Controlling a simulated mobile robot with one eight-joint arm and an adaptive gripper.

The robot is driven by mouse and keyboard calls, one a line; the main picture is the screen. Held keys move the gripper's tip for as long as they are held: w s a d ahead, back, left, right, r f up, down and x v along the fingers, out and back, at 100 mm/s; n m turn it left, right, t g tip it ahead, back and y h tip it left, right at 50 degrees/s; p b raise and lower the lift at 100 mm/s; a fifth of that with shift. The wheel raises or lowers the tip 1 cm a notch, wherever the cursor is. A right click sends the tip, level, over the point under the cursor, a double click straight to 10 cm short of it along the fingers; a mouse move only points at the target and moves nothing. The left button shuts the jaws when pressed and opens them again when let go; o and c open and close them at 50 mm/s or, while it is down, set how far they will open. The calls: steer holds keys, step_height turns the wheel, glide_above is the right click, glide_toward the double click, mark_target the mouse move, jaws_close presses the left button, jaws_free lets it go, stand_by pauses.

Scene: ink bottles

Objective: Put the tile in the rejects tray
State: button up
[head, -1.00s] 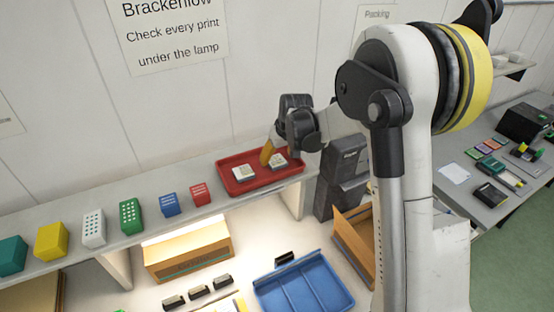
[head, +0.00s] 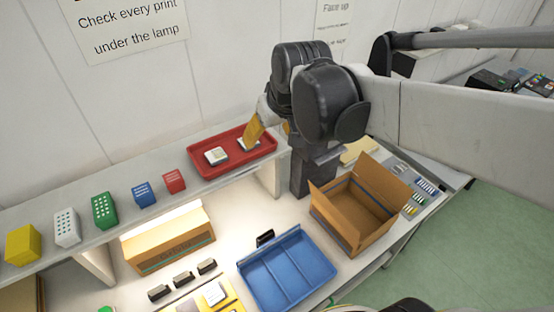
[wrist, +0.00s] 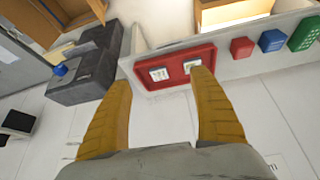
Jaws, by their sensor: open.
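A red tray (head: 240,165) sits on the raised shelf; it also shows in the wrist view (wrist: 176,85). Two pale square tiles lie in it: a left tile (head: 216,156) and a right tile (head: 246,146), the latter partly hidden by a yellow finger. In the wrist view the tiles (wrist: 159,74) lie ahead of my fingers, one of them close to a fingertip. My gripper (head: 254,132) is open at the tray's right part, its fingers (wrist: 162,77) wide apart with nothing held. I cannot tell whether a finger touches a tile.
Several coloured blocks (head: 104,210) line the shelf left of the tray. Below stand a lit cardboard box (head: 170,246), a blue divided tray (head: 288,268) and an open cardboard carton (head: 350,214). A dark device (head: 312,176) stands right of the shelf. The wall is close behind.

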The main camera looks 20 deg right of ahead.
steer(key=s+f+m+t, duration=0.1)
steer(key=s+f, duration=0.2)
steer(key=s, duration=1)
steer(key=shift+a, duration=0.15)
steer(key=shift+s, duration=0.1)
stand_by(0.4)
